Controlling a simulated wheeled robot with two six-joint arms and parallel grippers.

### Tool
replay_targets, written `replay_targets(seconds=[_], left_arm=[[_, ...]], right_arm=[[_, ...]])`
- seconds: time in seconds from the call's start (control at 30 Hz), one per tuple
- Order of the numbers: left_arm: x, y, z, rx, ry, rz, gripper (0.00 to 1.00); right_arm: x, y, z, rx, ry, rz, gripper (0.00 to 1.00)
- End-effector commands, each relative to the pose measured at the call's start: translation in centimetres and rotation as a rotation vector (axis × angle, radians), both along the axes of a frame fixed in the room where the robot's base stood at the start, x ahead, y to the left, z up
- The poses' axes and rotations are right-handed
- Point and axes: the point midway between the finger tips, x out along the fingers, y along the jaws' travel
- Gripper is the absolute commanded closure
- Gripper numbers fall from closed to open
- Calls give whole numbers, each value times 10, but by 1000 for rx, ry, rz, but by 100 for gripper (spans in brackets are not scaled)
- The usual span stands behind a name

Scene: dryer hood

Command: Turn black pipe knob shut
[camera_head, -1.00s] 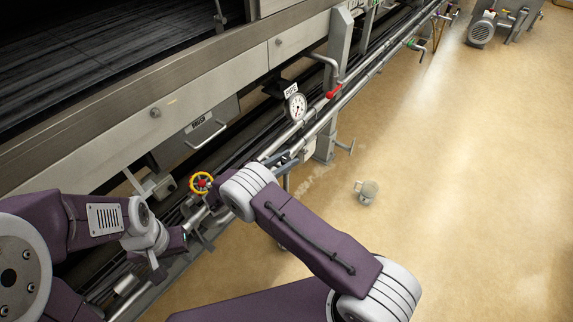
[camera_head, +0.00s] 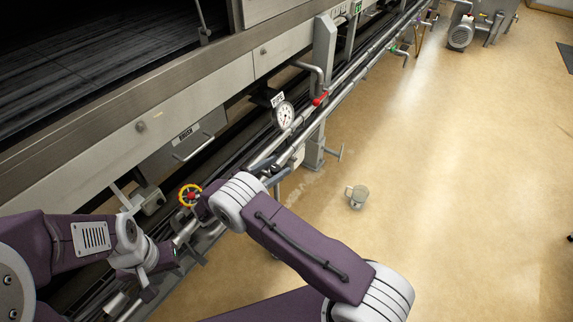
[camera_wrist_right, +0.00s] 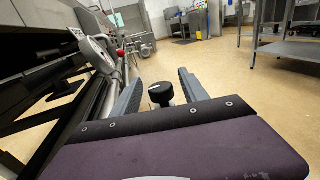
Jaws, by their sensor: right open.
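The black pipe knob (camera_wrist_right: 161,93) shows in the right wrist view as a round dark cap on a light stem. It stands between the two grey fingers of my right gripper (camera_wrist_right: 160,76), with visible gaps on both sides. The gripper is open. In the head view my right gripper (camera_head: 271,170) is beside the pipes, just beyond my purple wrist. I cannot make out the black knob there. My left gripper (camera_head: 178,256) is low at the left by the pipes, partly hidden by its wrist. Its fingers are too unclear to tell their state.
A yellow valve wheel with a red hub (camera_head: 189,195) sits between my arms. A pressure gauge (camera_head: 284,115) and a red-handled valve (camera_head: 320,99) are further along the pipes (camera_head: 345,88). A metal mug (camera_head: 357,196) stands on the open floor at right.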

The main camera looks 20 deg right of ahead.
Motion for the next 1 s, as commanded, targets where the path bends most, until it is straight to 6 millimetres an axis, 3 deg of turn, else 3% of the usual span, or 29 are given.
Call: replay_targets(seconds=[0.17,0.5,0.7,1.0], left_arm=[[0,0,22,0,0,0,64],[0,0,56,0,0,0,64],[0,0,65,0,0,0,64],[0,0,66,0,0,0,64]], right_arm=[[0,0,42,2,-1,0,48],[-56,-50,86,-1,3,-1,48],[-80,-72,102,0,1,-2,48],[-87,-78,104,1,-1,0,48]])
